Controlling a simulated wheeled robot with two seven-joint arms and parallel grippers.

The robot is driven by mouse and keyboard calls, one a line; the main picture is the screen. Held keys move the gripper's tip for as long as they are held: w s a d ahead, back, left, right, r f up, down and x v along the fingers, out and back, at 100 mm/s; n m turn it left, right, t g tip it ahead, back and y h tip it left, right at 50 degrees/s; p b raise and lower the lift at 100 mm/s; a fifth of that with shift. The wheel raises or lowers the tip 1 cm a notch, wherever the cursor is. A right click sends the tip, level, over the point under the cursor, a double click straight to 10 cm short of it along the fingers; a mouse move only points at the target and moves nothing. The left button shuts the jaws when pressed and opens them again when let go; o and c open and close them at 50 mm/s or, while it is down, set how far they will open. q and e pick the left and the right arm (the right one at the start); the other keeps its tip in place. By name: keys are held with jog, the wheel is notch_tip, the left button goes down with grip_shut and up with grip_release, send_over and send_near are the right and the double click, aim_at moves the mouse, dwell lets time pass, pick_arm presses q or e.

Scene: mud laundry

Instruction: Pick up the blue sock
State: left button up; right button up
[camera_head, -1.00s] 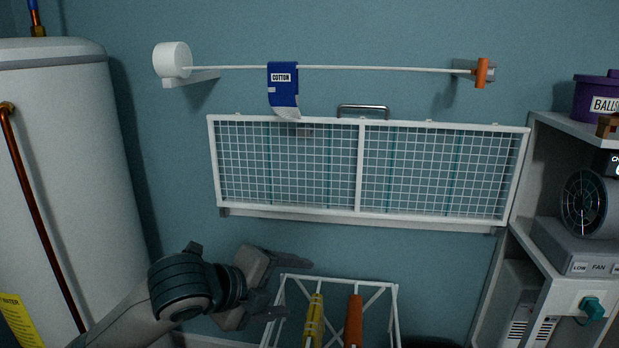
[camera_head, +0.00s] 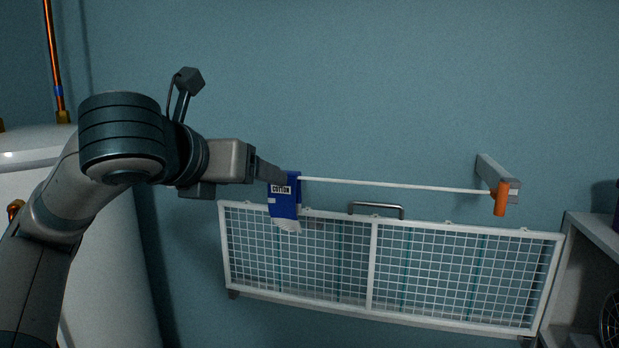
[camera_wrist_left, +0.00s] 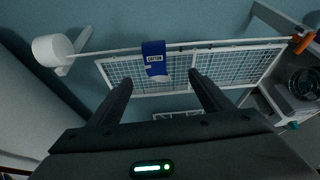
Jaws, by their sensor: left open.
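The blue sock (camera_head: 284,197) hangs over a white rod (camera_head: 400,186) on the wall. It has a white label reading COTTON and a pale lower end. My left gripper (camera_head: 272,174) is raised at the sock's upper left in the head view, its fingers overlapping the sock's upper edge. In the left wrist view the sock (camera_wrist_left: 155,62) shows beyond and between the two open fingers (camera_wrist_left: 158,88), apart from them. Nothing is between the fingers. My right gripper is not in view.
A white wire-mesh rack (camera_head: 372,265) with a metal handle (camera_head: 376,208) is mounted under the rod. An orange piece (camera_head: 501,198) ends the rod at the right. A white round end (camera_wrist_left: 53,50) shows at its left. A shelf (camera_head: 592,240) stands at right.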

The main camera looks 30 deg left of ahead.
pick_arm(q)
jog(key=r, duration=0.2)
jog(key=a+r, duration=0.1)
jog(key=shift+s, duration=0.35)
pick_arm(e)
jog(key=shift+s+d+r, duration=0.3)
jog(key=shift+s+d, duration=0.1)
pick_arm(q)
jog(key=shift+w+p, duration=0.1)
jog(key=shift+p, duration=0.2)
jog(key=p+x, duration=0.6)
jog(key=x, duration=0.6)
jog(key=shift+a, duration=0.2)
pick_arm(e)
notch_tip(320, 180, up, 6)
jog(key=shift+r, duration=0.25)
pick_arm(q)
jog(key=shift+w+p, duration=0.15)
jog(key=shift+p, duration=0.2)
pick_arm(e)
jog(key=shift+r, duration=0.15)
